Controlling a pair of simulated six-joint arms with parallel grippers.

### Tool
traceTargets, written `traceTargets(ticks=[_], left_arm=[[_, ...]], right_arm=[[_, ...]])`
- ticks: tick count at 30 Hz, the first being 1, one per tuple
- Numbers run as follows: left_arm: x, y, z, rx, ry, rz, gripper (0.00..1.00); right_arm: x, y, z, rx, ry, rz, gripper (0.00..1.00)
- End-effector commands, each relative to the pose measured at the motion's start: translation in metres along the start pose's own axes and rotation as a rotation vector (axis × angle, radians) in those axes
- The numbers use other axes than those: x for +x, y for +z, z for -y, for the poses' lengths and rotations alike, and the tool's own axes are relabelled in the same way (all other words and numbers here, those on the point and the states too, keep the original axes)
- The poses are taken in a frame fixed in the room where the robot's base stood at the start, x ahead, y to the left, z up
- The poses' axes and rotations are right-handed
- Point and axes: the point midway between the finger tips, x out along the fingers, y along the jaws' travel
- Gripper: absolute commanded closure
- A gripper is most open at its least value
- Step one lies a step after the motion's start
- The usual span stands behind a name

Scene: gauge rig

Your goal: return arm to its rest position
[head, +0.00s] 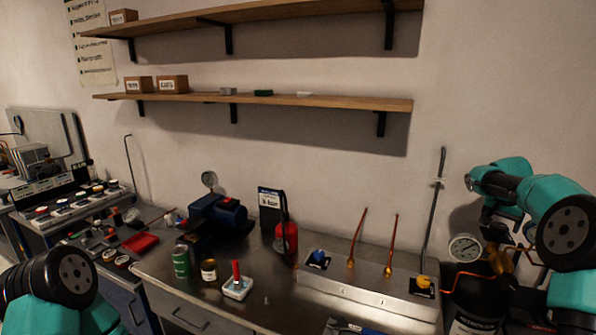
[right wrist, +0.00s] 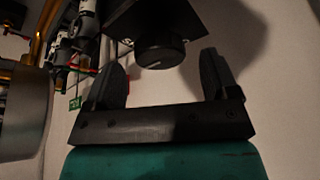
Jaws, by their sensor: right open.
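My right arm (head: 565,215) comes in from the right in the head view, teal with black joints. Its gripper (head: 497,232) is up near the wall, above the dark cylinder and beside the round gauge. In the right wrist view my right gripper (right wrist: 168,72) has its two black fingers wide apart, with nothing clamped. A black knob (right wrist: 163,52) under a dark square plate shows between the fingertips, apart from both fingers. My left arm (head: 60,290) shows at the lower left of the head view; its gripper is out of frame.
A round gauge (head: 465,247) and a dark cylinder (head: 474,300) stand close to my right gripper. A steel manifold box (head: 375,296) with blue and yellow knobs is to the left, with upright copper tubes. Two wall shelves (head: 330,102) hang above. Wall space between is clear.

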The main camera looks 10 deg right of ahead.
Motion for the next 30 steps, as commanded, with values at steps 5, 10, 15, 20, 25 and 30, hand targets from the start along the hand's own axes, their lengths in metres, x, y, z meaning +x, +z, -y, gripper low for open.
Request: traceTargets(ticks=[5, 10, 15, 20, 25, 30], left_arm=[[0.0, 0.0, 0.0, 0.0, 0.0, 0.0, 0.57], [0.0, 0.0, 0.0, 0.0, 0.0, 0.0, 0.57], [0.0, 0.0, 0.0, 0.0, 0.0, 0.0, 0.57], [0.0, 0.0, 0.0, 0.0, 0.0, 0.0, 0.57], [0.0, 0.0, 0.0, 0.0, 0.0, 0.0, 0.57], [0.0, 0.0, 0.0, 0.0, 0.0, 0.0, 0.57]], right_arm=[[0.0, 0.0, 0.0, 0.0, 0.0, 0.0, 0.2], [-0.001, 0.0, 0.0, 0.0, 0.0, 0.0, 0.2], [-0.011, 0.0, 0.0, 0.0, -0.002, -0.002, 0.2], [-0.03, 0.0, 0.0, 0.001, -0.002, -0.002, 0.2], [-0.056, 0.0, 0.001, 0.0, -0.002, -0.001, 0.2], [-0.083, 0.0, 0.0, 0.001, -0.003, -0.003, 0.2]])
